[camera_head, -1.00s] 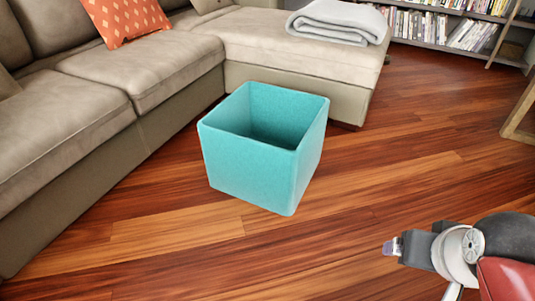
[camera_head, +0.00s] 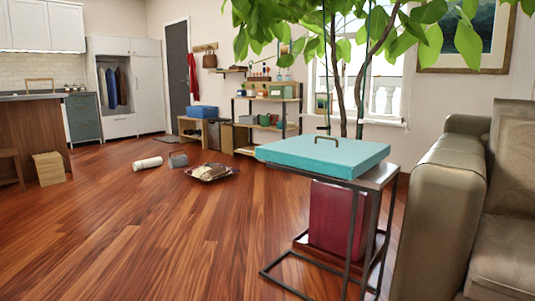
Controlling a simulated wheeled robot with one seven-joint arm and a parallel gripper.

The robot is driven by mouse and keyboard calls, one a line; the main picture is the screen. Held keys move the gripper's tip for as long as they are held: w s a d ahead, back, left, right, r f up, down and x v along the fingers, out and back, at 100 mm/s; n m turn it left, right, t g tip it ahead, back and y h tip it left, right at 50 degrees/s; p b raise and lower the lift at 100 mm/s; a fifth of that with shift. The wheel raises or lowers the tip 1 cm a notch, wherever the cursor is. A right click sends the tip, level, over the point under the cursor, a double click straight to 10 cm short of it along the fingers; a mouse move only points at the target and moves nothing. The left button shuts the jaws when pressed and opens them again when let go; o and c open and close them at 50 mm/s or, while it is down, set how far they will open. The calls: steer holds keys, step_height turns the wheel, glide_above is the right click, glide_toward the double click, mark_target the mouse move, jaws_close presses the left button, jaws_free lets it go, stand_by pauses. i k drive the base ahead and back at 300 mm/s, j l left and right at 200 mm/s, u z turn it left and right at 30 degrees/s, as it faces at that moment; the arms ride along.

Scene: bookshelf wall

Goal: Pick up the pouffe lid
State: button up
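The pouffe lid (camera_head: 300,153) is a flat, square teal slab with a small brass-coloured handle (camera_head: 326,138) standing up from its top. It lies flat on a metal-framed side table (camera_head: 384,176), right of centre in the head view, and covers most of the tabletop. My gripper is not in this view. The teal pouffe body is also out of view now.
Leafy plant branches (camera_head: 350,50) hang above and behind the lid. A sofa (camera_head: 440,190) stands close on the right. A tray (camera_head: 212,173) lies on the floor farther back. Open wood floor spreads at left.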

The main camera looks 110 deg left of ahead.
mark_target(346, 159)
steer(key=u, duration=3.25)
steer(key=i, duration=0.2)
steer(key=z, duration=0.05)
